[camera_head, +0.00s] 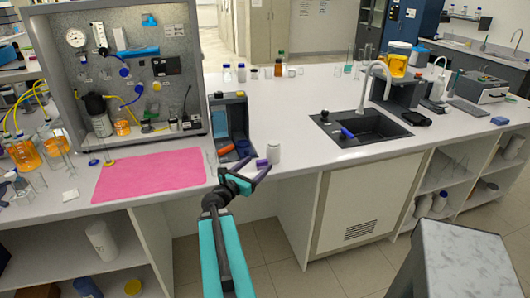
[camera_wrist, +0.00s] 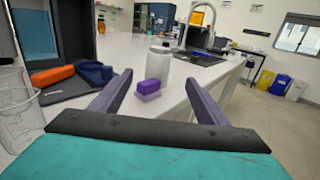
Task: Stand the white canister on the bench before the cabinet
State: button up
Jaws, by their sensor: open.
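A white canister (camera_head: 273,153) stands upright near the bench's front edge, to the right of the cabinet (camera_head: 190,70). In the wrist view the canister (camera_wrist: 159,67) is straight ahead, beyond the gap between my fingertips and partly hidden by a purple block (camera_wrist: 149,90). My gripper (camera_head: 245,170) is open, with nothing held, at the front edge just left of the canister. The purple block (camera_head: 262,162) lies close to the canister. The cabinet is grey and open-fronted, with gauges and tubing inside. A pink mat (camera_head: 150,175) lies on the bench before it.
A dark open case (camera_head: 231,118) with an orange block (camera_head: 226,149) and a blue block (camera_head: 243,147) stands right of the cabinet. Glassware (camera_wrist: 18,110) is close on the left. A sink (camera_head: 360,128) lies to the right. The bench (camera_head: 300,100) behind the canister is clear.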

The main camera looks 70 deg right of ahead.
aim_at(270, 151)
jog(key=shift+w+d, duration=0.1)
jog(key=shift+w, duration=0.05)
jog(key=shift+d, duration=0.55)
jog(key=shift+s+d+p, duration=0.3)
jog(key=shift+d+p, duration=0.1)
jog(key=shift+d, duration=0.8)
jog(key=shift+s+d+p, duration=0.25)
jog(key=shift+d+p, duration=0.15)
jog(key=shift+d, duration=0.75)
jog(key=shift+s+d+p, duration=0.3)
jog(key=shift+d+p, duration=0.1)
jog(key=shift+d, duration=0.8)
jog(key=shift+s+d+r+p, duration=0.1)
jog(key=shift+d+r+p, duration=0.15)
jog(key=shift+d+p, duration=0.4)
jog(key=shift+s+d+p, duration=0.2)
jog(key=shift+d+p, duration=0.2)
jog(key=shift+d, duration=0.6)
jog(key=shift+s+d+p, duration=0.15)
jog(key=shift+d+p, duration=0.2)
jog(key=shift+d, duration=0.6)
jog(key=shift+c, duration=0.3)
jog(key=c, duration=1.3)
jog(key=shift+r, duration=0.1)
jog(key=shift+c, duration=0.2)
